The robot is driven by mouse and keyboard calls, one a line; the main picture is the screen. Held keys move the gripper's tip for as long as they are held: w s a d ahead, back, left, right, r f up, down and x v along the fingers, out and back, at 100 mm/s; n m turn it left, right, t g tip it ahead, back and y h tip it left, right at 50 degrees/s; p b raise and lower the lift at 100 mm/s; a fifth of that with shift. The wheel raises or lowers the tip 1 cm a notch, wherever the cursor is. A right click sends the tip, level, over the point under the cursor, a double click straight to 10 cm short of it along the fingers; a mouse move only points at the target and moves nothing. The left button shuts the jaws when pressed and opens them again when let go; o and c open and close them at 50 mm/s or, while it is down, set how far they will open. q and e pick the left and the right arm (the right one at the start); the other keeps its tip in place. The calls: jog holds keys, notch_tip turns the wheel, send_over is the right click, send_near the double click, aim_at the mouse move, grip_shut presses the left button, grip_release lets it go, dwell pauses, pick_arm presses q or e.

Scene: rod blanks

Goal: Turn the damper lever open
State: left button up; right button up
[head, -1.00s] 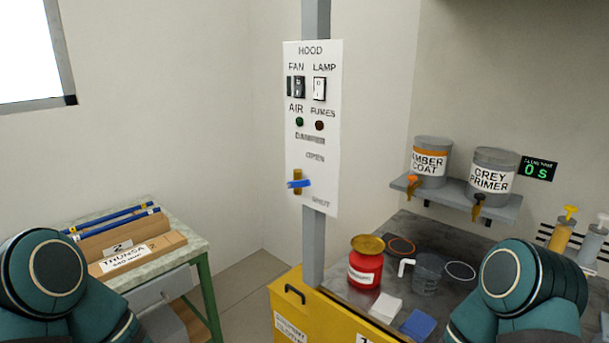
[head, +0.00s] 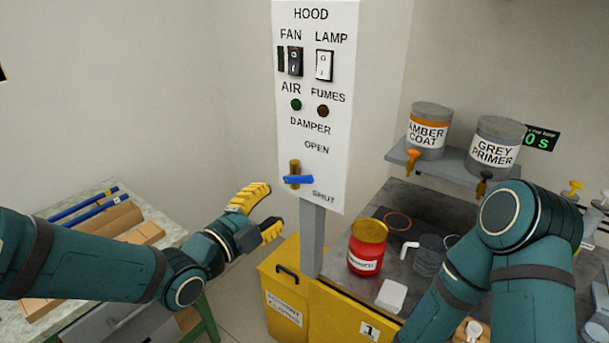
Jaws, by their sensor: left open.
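The damper lever (head: 299,180) is a blue handle on a brass-coloured pivot, low on the white hood panel (head: 312,90). The handle lies roughly level; OPEN is printed above it and SHUT below it to the right. My left gripper (head: 268,212), with yellow fingers, is open and empty. In the picture it is to the left of and a little below the lever, apart from it, with its fingers pointing towards the panel post. My right arm is at the right of the view; its gripper is not visible.
The panel hangs on a grey post (head: 311,240) above a yellow cabinet (head: 283,290). A bench behind it holds a red container (head: 366,252) and a grey jug (head: 430,257). Paint cans stand on a shelf (head: 453,163). Space left of the panel is free.

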aim_at(303, 180)
pick_arm(q)
jog(key=x, duration=1.2)
jog(key=shift+p, duration=0.3)
jog(key=shift+o, duration=0.2)
grip_shut()
